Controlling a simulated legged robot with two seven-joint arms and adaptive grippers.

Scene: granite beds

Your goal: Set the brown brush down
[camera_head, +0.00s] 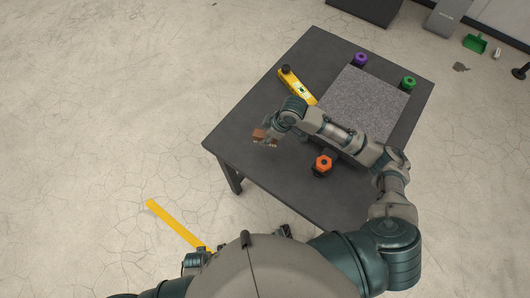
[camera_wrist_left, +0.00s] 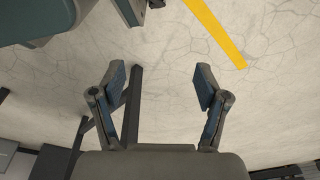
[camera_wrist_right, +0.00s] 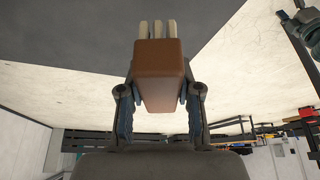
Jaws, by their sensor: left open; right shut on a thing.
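The brown brush (camera_head: 262,136) is in my right gripper (camera_head: 266,138), over the left part of the dark table (camera_head: 240,128) in the head view. In the right wrist view the brush (camera_wrist_right: 159,75) is a brown block with pale bristle tufts at its far end, and the fingers of my right gripper (camera_wrist_right: 159,100) are shut on both its sides. Whether the brush touches the table cannot be told. My left gripper (camera_wrist_left: 160,85) is open and empty, with bare floor between its fingers in the left wrist view.
A grey granite slab (camera_head: 362,100) lies on the table. Around it are a yellow level (camera_head: 297,88), a purple knob (camera_head: 361,59), a green knob (camera_head: 409,82) and an orange knob (camera_head: 322,164). The table's left corner is bare. A yellow strip (camera_head: 178,224) marks the floor.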

